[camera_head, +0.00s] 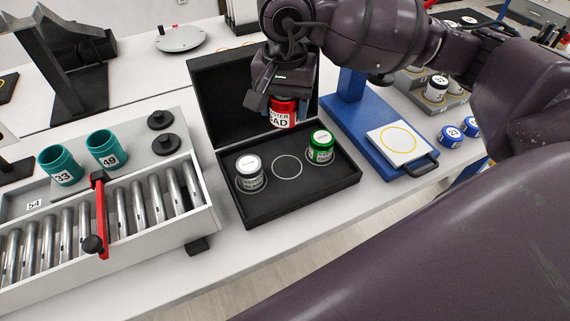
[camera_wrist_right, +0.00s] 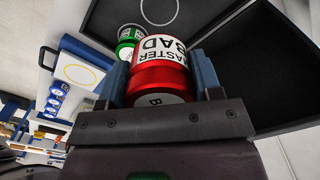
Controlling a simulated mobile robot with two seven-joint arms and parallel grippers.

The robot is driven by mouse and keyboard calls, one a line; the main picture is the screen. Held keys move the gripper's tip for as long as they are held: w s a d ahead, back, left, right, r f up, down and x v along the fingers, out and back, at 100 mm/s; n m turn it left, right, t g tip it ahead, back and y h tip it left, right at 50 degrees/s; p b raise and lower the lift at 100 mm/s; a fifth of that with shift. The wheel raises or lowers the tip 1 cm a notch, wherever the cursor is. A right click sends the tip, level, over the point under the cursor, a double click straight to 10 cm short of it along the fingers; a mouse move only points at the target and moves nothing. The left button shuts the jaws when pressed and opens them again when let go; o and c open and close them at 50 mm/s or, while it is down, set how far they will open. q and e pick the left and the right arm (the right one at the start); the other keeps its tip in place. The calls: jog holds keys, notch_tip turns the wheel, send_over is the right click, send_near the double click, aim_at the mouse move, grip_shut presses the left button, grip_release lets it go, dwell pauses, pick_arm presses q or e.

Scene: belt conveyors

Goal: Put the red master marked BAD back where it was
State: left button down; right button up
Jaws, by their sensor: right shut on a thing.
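The red master marked BAD (camera_head: 283,113) is held by my right gripper (camera_head: 283,97), above the back part of the open black case (camera_head: 304,206). In the right wrist view the red master (camera_wrist_right: 160,75) sits between the two blue fingers of the right gripper (camera_wrist_right: 162,85). In the case, a white-labelled master (camera_head: 250,172) stands in the left spot and a green master (camera_head: 320,147) in the right spot. The middle spot (camera_head: 287,166), a pale ring, is empty; it shows in the wrist view too (camera_wrist_right: 160,10). My left gripper does not show.
The case's raised lid (camera_head: 215,100) stands behind the held master. To the right is a blue stand (camera_head: 370,130) with a white ringed plate (camera_head: 398,139). To the left are a roller conveyor (camera_head: 150,205) and teal cups (camera_head: 106,150).

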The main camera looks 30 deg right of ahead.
aim_at(288, 116)
jog(key=r+m, duration=0.2)
jog(key=m, duration=0.1)
jog(key=r+m, duration=0.1)
jog(key=m, duration=0.1)
jog(key=shift+w+d+r, duration=0.1)
jog(key=shift+w+d, duration=0.1)
jog(key=shift+d, duration=0.15)
jog(key=m, duration=0.1)
jog(key=r+m, duration=0.1)
jog(key=shift+w+d+r+m, duration=0.15)
jog(key=shift+r+m, duration=0.1)
jog(key=shift+m, duration=0.15)
notch_tip(288, 116, down, 20)
jog(key=shift+r+p, duration=0.1)
jog(key=shift+p, duration=0.25)
jog(key=shift+f, duration=0.2)
jog(key=o, duration=1.2)
jog(key=shift+c, duration=0.2)
jog(key=shift+r, duration=0.1)
notch_tip(288, 116, up, 12)
jog(key=shift+r, duration=0.1)
